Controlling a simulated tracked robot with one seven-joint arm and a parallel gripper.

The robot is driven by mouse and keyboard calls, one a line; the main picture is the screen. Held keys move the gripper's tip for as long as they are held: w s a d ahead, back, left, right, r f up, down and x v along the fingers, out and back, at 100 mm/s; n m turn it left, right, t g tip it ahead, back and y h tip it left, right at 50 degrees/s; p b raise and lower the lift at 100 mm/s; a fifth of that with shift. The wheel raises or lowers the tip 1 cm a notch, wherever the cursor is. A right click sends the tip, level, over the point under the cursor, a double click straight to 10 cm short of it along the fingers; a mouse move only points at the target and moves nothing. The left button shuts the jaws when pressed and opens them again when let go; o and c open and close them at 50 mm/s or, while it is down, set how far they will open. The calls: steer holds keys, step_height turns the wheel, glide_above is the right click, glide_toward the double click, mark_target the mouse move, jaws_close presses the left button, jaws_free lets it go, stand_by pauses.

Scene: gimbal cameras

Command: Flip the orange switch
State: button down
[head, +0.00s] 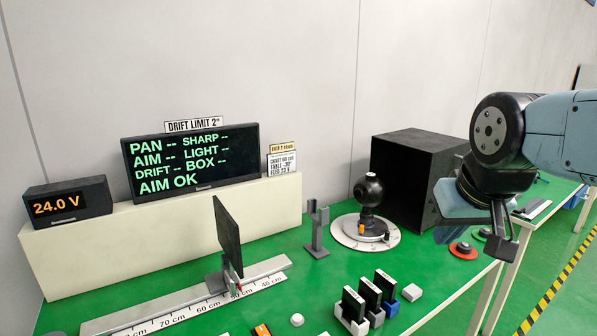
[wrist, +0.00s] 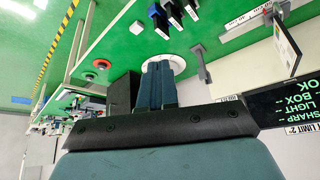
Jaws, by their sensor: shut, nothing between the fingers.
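A small orange part (head: 387,237) shows at the front of the black ball-shaped gimbal camera (head: 370,192), which stands on a round white plate (head: 340,232). Another orange-and-black piece (head: 262,330) is cut off by the bottom edge of the head view. I cannot tell for sure which of these is the switch. No orange part is distinguishable there.
A black open box (head: 415,165) stands behind the gimbal. A dark upright panel (head: 228,236) stands on a scale rail (head: 190,308). Black-and-white blocks (head: 370,295) sit near the front edge. A grey post (head: 317,228) stands left of the gimbal. Red knob-like disc (head: 463,250) lies right.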

stand_by(0.5)
steer(key=w+a+f+n+g, duration=0.2)
steer(key=w+a, duration=0.4)
steer(key=w, duration=0.2)
steer(key=n+g, duration=0.4)
glide_above(263, 333)
steer(key=w, duration=0.3)
step_height(263, 333, down, 19)
steer(key=shift+a+r, duration=0.15)
steer(key=shift+a, duration=0.05)
step_height(263, 333, down, 14)
